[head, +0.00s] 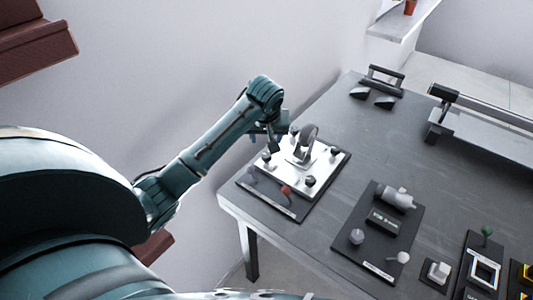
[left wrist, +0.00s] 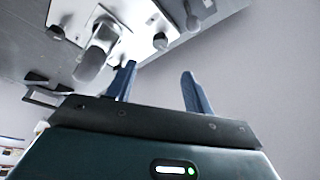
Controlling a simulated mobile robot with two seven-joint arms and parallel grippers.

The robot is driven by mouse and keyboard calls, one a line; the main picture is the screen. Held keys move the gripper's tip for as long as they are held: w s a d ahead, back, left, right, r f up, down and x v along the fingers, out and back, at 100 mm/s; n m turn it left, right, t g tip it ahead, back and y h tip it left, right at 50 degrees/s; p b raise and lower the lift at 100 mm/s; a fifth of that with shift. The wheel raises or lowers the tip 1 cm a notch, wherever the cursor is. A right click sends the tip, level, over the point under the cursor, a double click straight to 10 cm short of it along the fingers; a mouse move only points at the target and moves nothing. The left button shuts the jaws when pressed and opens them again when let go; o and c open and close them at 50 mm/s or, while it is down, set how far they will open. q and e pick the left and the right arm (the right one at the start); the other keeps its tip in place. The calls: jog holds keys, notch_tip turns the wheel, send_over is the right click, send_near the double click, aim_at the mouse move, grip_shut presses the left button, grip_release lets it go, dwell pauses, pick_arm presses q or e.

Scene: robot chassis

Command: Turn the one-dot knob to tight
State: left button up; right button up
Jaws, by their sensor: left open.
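A white plate on a dark board (head: 281,210) lies at the table's near left corner. Black knobs stand near its corners: one at the left (head: 267,157), one at the front right (head: 310,181) and one at the right (head: 335,151). Their dots are too small to read, so I cannot tell which has one dot. A grey arched piece (head: 311,137) rises from the plate. My left gripper (head: 274,139) is over the plate's back left side. In the left wrist view, its two blue fingers (left wrist: 159,68) are apart and empty, with a black knob (left wrist: 160,41) beyond them. My right gripper is out of view.
A red-tipped lever (head: 286,191) stands at the board's front edge. Another dark board (head: 375,235) with a grey cylinder lies to the right. A black handled fixture (head: 380,85) stands at the back. Bare table lies between them; a wall is close behind my left arm.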

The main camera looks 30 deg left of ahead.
aim_at(267, 155)
pick_arm(q)
jog(key=x, duration=1.2)
jog(key=shift+s, duration=0.1)
jog(key=shift+c, duration=0.2)
jog(key=c, duration=0.9)
